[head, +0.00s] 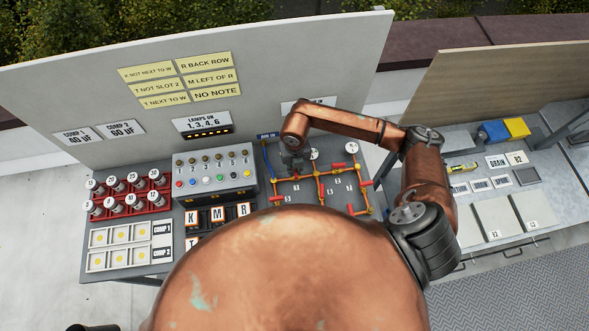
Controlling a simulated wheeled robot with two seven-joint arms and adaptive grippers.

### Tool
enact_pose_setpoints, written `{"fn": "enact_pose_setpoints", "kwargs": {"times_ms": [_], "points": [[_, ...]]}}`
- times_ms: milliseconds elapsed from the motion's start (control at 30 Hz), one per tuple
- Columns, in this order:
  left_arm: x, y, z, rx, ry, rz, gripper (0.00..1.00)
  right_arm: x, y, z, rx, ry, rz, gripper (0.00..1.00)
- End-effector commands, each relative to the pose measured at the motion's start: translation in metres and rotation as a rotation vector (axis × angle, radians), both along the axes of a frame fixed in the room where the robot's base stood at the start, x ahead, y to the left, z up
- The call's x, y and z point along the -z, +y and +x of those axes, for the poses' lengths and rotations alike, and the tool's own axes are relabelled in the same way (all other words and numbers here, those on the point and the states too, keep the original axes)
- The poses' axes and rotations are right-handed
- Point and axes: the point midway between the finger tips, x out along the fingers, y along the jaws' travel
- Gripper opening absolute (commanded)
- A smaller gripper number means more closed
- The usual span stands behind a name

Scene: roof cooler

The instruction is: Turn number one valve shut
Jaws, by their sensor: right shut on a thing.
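The pipe rig (319,185) of orange-yellow pipes with red valve handles stands on the grey bench, right of the middle. Small number plates (335,188) sit among the pipes; most are too small to read surely. My right gripper (294,164) reaches down from above onto the rig's upper left part. It is shut on what seems to be a valve handle there; the fingers and wrist hide the handle, so its number and angle cannot be told. A red handle (278,199) shows below it at the lower left. My left gripper is out of view.
White round gauges (351,147) stand on the rig. Left of it are a switch box (215,173) with lamps, lettered blocks (218,214) and a red rack (128,204) of capacitors. A grey panel (290,65) rises behind. Another bench (550,185) stands right.

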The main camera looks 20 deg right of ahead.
Motion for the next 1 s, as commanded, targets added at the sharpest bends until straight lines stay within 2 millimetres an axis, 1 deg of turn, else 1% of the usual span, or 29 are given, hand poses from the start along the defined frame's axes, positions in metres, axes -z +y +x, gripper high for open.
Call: {"fn": "enact_pose_setpoints", "kwargs": {"times_ms": [333,367,600,867,1000], "points": [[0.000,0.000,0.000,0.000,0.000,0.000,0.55,-0.001,-0.001,0.002,0.002,-0.004,-0.001,0.00],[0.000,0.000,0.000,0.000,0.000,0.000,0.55,-0.001,-0.001,0.002,0.002,-0.004,-0.001,0.12],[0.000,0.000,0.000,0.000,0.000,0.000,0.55,-0.001,0.000,0.001,0.001,-0.002,0.000,0.28],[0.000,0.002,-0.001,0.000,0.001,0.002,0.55,-0.001,0.000,0.001,0.000,-0.001,0.000,0.28],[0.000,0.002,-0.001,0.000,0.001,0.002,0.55,-0.012,0.000,0.001,-0.001,-0.003,0.001,0.28]]}}
